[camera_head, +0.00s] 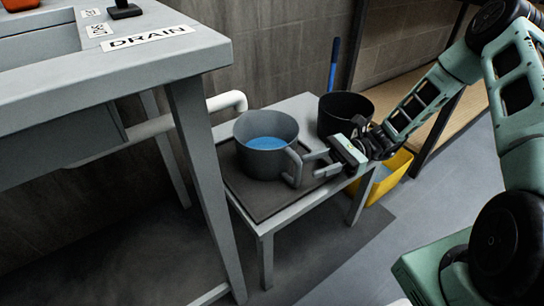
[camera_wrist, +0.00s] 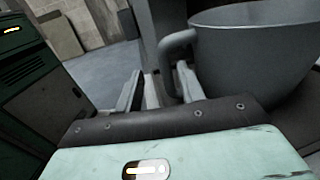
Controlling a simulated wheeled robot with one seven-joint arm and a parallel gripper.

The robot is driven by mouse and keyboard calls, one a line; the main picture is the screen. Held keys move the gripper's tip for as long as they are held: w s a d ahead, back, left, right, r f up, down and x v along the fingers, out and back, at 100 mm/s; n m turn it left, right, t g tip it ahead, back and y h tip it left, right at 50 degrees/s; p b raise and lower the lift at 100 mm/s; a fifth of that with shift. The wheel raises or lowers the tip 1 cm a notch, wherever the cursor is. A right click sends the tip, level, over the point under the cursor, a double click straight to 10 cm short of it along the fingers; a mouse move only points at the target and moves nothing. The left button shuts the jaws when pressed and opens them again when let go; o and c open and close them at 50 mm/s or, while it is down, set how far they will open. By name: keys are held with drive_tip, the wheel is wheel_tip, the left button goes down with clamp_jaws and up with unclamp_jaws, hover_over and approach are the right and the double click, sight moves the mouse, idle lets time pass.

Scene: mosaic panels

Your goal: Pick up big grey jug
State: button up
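The big grey jug (camera_head: 258,163) stands upright on a dark mat on the small grey table, with blue liquid inside. Its handle (camera_head: 293,168) points right, toward my gripper (camera_head: 317,162). My gripper is open, its two fingers apart at the handle. In the wrist view the jug (camera_wrist: 250,60) fills the upper right, and its handle (camera_wrist: 168,58) shows between or just beyond the fingers of my gripper (camera_wrist: 160,88). I cannot tell whether the fingers touch the handle. The jug's base is partly hidden in the wrist view.
The small table (camera_head: 287,226) also bears a black bucket (camera_head: 334,112) behind the jug. A tall grey sink bench (camera_head: 150,55) labelled DRAIN stands at the left, with a white pipe (camera_head: 228,101) beside the jug. A yellow container (camera_head: 390,178) is on the floor at the right.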

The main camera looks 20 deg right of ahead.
sight(298, 166)
drive_tip(key=a+b, duration=0.2)
drive_tip(key=a, duration=0.3)
clamp_jaws()
idle(1.4)
